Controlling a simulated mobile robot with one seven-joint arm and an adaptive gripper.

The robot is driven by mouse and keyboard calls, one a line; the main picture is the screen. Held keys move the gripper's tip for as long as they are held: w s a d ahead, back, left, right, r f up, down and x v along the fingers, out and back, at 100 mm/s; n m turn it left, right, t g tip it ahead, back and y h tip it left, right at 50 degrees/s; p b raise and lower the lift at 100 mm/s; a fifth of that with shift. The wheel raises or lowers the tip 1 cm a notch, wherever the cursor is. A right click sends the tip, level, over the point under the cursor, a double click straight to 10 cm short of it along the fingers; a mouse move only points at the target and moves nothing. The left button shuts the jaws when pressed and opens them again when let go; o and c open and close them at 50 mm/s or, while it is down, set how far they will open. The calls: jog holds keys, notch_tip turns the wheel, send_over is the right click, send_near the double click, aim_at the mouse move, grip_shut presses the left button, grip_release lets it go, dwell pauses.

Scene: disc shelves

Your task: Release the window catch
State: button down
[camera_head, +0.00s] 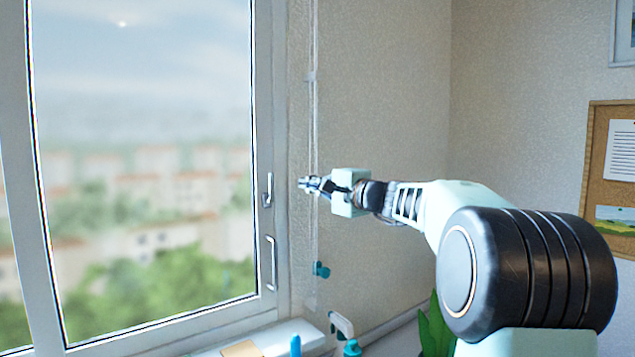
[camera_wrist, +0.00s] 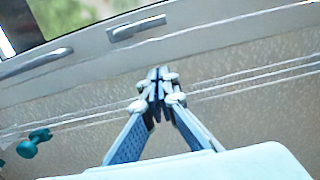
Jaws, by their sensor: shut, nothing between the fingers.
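The window catch (camera_head: 267,190) is a small light-coloured lever on the right side of the window frame. In the wrist view the catch (camera_wrist: 137,27) shows above and slightly left of my fingertips. My gripper (camera_head: 305,183) is shut and empty. In the head view its tips point left, at about the catch's height, and appear a short way right of it. In the wrist view my gripper (camera_wrist: 158,76) has its fingertips together, apart from the catch.
A longer pull handle (camera_head: 272,262) is below the catch; it shows in the wrist view (camera_wrist: 36,64). Blind cords (camera_head: 314,120) hang beside the frame, near my fingertips, with a teal fitting (camera_head: 321,269) lower down. The sill (camera_head: 300,334) holds small items. A plant (camera_head: 436,325) stands below my arm.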

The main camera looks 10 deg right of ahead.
jog(key=a, duration=0.1)
jog(key=w+a, duration=0.1)
jog(key=a, duration=0.1)
jog(key=w+a+p, duration=0.1)
jog(key=a, duration=0.1)
jog(key=shift+w+a, duration=0.2)
jog(key=shift+w, duration=0.05)
